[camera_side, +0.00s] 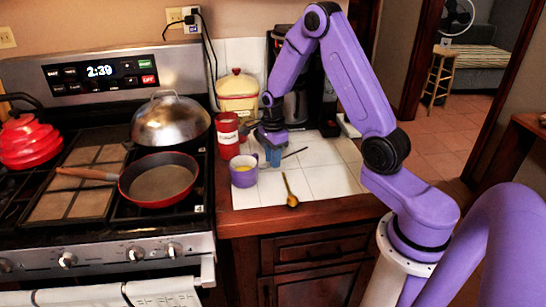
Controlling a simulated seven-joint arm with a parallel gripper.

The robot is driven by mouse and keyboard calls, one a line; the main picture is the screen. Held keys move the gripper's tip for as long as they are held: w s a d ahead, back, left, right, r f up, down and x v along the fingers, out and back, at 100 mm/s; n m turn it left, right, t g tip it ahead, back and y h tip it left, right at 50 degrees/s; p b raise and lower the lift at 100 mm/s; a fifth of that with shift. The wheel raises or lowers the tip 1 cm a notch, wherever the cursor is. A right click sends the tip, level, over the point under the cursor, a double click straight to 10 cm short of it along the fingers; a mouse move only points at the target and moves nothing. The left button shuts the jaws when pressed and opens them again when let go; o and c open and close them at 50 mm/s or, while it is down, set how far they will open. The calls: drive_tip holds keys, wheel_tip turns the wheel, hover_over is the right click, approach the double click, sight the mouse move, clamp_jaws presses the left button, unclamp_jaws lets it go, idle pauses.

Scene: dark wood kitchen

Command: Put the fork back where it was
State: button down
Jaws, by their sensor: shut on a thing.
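My gripper (273,158) points down over the white tiled counter, behind and to the right of a purple mug (244,171). Its blue fingers are shut on a thin dark utensil, which looks like the fork (296,152). The handle sticks out to the right, close to the tiles. The fork's other end is hidden by the fingers, and I cannot tell whether it touches the counter. A gold spoon-like utensil (290,190) lies on the tiles nearer the front edge.
A red canister (227,138) stands left of my gripper, with a cream pot (237,92) behind it. A dark coffee maker (296,100) stands behind my arm. The stove holds a red pan (160,182) and a domed lid (170,122). Tiles at the right are clear.

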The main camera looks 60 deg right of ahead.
drive_tip(key=shift+s+f, duration=0.1)
drive_tip(key=shift+f, duration=0.95)
idle(0.4)
drive_tip(key=c, duration=0.8)
unclamp_jaws()
drive_tip(key=shift+a, duration=0.1)
drive_tip(key=shift+c, duration=0.2)
wheel_tip(320, 180, up, 18)
drive_tip(key=s+a+r+n, duration=0.1)
drive_tip(key=s+a+n, duration=0.4)
drive_tip(key=a+n, duration=0.35)
drive_tip(key=s+a+n, duration=0.6)
drive_tip(key=a+n, duration=0.2)
drive_tip(key=n, duration=0.1)
drive_tip(key=s+a+f+n, duration=0.1)
drive_tip(key=s+a+n, duration=0.1)
drive_tip(key=s+n, duration=1.5)
drive_tip(key=shift+s+f, duration=0.25)
drive_tip(key=shift+s, duration=0.25)
